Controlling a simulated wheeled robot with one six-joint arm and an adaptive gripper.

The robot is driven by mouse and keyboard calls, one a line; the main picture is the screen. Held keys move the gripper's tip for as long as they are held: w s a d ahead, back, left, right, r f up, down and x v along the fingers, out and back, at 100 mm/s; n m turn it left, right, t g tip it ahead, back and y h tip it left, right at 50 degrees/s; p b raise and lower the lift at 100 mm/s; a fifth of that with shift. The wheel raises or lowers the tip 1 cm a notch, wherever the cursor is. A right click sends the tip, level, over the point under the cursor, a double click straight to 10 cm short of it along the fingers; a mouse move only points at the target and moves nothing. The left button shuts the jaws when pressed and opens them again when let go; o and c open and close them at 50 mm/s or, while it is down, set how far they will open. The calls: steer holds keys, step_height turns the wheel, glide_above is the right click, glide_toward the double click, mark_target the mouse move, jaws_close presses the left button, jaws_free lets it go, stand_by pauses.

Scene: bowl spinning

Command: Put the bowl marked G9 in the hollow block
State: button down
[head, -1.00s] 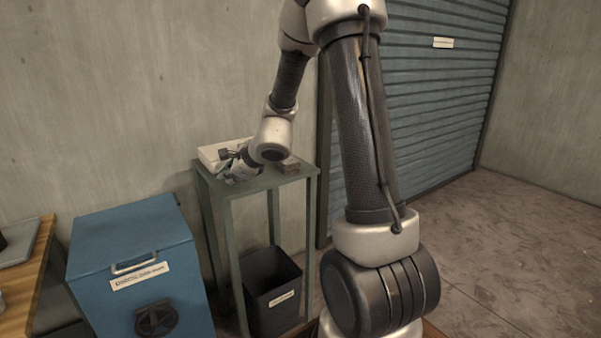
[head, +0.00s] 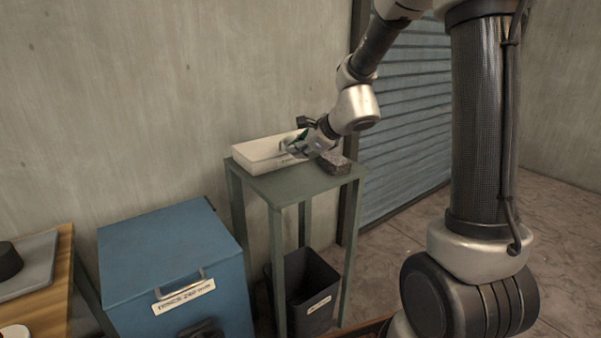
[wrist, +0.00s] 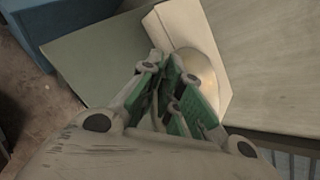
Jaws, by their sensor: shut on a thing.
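My gripper (head: 296,148) is over the right part of a white, shallow tray-like box (head: 250,152) on a green-grey stand. In the wrist view my gripper (wrist: 176,84) has its green-padded fingers close together, shut on a pale, rounded bowl (wrist: 207,75) at its edge. The bowl is partly hidden by the fingers, and no G9 mark is legible. The white box's edge (wrist: 158,27) lies beside and beneath the bowl. A dark, rough block (head: 336,164) stands at the right end of the stand; I cannot tell whether it is hollow.
The stand top (head: 283,185) is bare at its front. A black bin (head: 312,295) is below it. A blue chest (head: 165,255) stands to the left, and a wooden table (head: 50,300) with a grey tray (head: 30,265) at far left. The wall is close behind.

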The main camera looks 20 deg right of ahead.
step_height(320, 180, down, 8)
steer(key=shift+r, duration=0.1)
steer(key=shift+f, duration=0.2)
steer(key=c, duration=1.6)
jaws_free()
